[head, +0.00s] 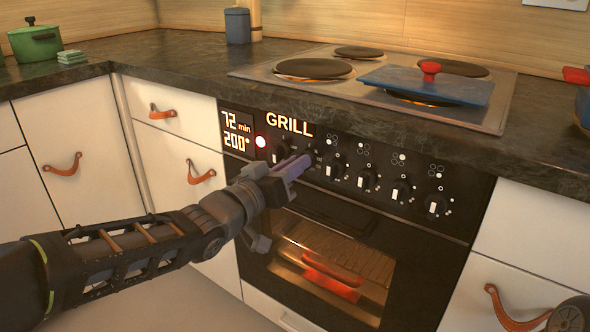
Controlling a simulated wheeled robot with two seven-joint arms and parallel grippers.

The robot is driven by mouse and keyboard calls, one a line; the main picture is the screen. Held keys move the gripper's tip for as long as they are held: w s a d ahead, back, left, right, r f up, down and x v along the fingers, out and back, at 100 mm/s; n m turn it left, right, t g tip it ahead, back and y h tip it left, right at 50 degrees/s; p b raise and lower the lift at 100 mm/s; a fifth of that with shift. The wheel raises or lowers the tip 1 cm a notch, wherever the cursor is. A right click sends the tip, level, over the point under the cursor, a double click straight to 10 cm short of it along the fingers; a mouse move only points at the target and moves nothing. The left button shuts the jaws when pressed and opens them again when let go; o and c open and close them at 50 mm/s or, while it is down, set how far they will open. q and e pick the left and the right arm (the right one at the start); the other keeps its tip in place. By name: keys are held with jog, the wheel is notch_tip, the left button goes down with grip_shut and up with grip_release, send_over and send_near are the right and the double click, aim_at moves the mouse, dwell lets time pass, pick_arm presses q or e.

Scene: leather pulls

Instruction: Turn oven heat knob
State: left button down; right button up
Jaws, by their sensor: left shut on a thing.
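The oven's black control panel (470,213) has a row of several black knobs with white marks. My left gripper (298,166) reaches in from the left and is shut at the second knob from the left (311,154), in the left part of the row. Its fingers cover most of that knob, so its exact angle is hidden. The first knob (281,151) is just left of the fingertips.
The oven door (330,262) below is closed, with red items (332,283) behind its lit glass. White drawers with leather pulls (201,172) flank the oven. A green pot (35,42) stands far left.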

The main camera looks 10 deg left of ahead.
pick_arm(q)
jog(key=shift+m+b, duration=0.6)
jog(key=shift+m, duration=0.6)
jog(key=c, duration=1.5)
grip_release()
jog(key=shift+o, duration=0.2)
jog(key=p+v, duration=0.3)
jog(key=v, duration=0.4)
jog(key=shift+s, duration=0.4)
